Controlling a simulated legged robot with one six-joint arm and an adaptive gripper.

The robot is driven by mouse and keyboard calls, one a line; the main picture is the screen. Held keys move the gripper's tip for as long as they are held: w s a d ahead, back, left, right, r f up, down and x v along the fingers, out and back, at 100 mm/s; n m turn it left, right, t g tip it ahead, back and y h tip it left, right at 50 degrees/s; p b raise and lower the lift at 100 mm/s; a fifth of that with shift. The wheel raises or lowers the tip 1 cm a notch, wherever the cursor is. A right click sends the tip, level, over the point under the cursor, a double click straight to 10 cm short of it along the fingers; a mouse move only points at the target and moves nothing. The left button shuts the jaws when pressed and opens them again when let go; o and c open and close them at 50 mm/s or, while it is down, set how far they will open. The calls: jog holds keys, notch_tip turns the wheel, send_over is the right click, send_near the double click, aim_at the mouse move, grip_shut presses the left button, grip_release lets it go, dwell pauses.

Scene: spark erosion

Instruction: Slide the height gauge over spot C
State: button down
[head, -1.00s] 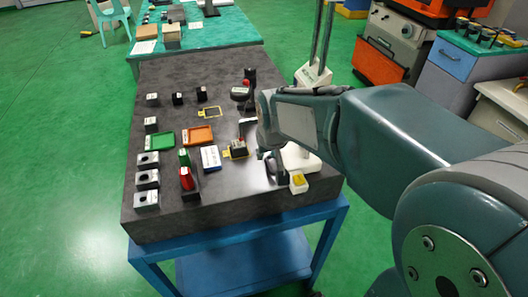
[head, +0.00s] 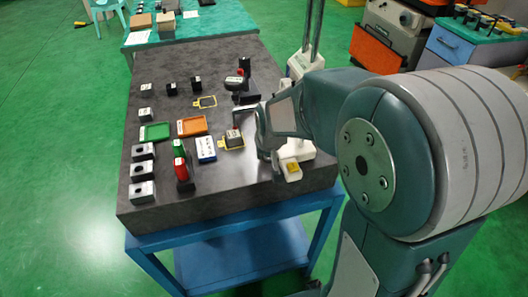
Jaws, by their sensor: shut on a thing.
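The height gauge has a white base (head: 305,150) near the front right of the dark grey plate, with a yellow patch at its front end. Twin upright columns (head: 313,30) and a white labelled head (head: 302,62) rise above my arm, which hides the middle of the gauge. My gripper (head: 277,163) is low at the left side of the base and shut on the gauge; the exact contact is partly hidden. Two yellow-outlined marks show to the left: one empty (head: 213,102), one around a small dark block (head: 234,134). I cannot read which is spot C.
The grey plate (head: 225,185) sits on a blue stand (head: 235,224). Left of my gripper stand a blue-white box (head: 206,149), red and green pieces, green (head: 155,132) and orange (head: 192,125) trays, and several blocks. A dark stand (head: 240,83) is behind.

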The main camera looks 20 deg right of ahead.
jog(key=shift+w, duration=2.7)
jog(key=shift+w+r, duration=0.15)
jog(key=shift+w, duration=0.15)
jog(key=c, duration=1)
grip_release()
jog(key=shift+w, duration=0.15)
jog(key=shift+o, duration=0.2)
jog(key=v, duration=1.1)
jog(key=shift+s+r, duration=0.25)
jog(key=shift+r, duration=0.05)
jog(key=shift+a, duration=0.1)
